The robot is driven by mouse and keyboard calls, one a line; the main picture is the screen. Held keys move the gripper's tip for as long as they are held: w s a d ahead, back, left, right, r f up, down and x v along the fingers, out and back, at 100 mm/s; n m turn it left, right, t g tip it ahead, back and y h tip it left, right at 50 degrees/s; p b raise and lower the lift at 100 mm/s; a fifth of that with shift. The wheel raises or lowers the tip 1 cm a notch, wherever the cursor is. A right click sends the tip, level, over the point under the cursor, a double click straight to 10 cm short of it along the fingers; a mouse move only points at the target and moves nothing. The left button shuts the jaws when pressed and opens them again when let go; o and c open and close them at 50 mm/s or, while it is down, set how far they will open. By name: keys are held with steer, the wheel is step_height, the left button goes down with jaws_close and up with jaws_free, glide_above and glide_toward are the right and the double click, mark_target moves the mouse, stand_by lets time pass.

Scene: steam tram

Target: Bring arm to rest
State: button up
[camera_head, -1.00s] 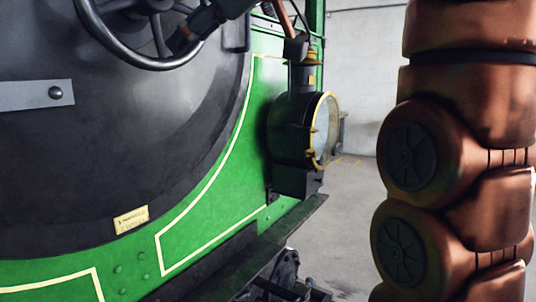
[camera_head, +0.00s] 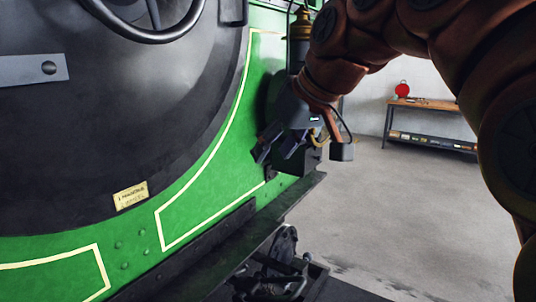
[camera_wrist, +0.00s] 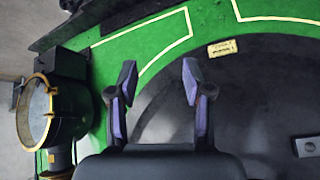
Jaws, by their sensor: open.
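My gripper (camera_head: 279,147) hangs at the end of my reddish-brown arm, in front of the tram's green front panel, in the head view. It covers most of the headlamp there. In the wrist view my gripper (camera_wrist: 159,92) has its two dark fingers with purple pads spread wide apart, with nothing between them. Beyond them are the green panel (camera_wrist: 155,52) and the round black smokebox door (camera_wrist: 255,80). The brass-rimmed headlamp (camera_wrist: 38,112) is at the left of the wrist view, apart from the fingers.
The tram's handwheel (camera_head: 150,38) is at the upper left, and a small yellow plate (camera_head: 131,195) sits low on the door. A coupling (camera_head: 285,250) juts out below. A workbench (camera_head: 430,104) with a red object (camera_head: 402,89) stands behind. The grey floor (camera_head: 400,210) is clear.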

steer(key=s+d+f+m+g+h, duration=0.15)
steer(key=s+d+f, duration=0.25)
steer(key=f, duration=0.5)
steer(key=s+d+f+m+g+h, duration=0.1)
steer(key=s+d+f+m+g, duration=0.15)
steer(key=s+d+f, duration=0.45)
steer(key=s+d+f+m+g+h, duration=0.1)
steer(key=s+d+f, duration=0.2)
steer(key=s+f, duration=0.5)
steer(key=s+d+f+m+g+h, duration=0.1)
steer(key=s+d+f+g, duration=0.1)
steer(key=s+f, duration=0.6)
step_height(320, 180, down, 3)
steer(key=shift+s+d+f+m+h, duration=0.25)
steer(key=shift+d+m+h, duration=0.1)
steer(key=shift+d+m, duration=0.1)
steer(key=shift+r, duration=0.2)
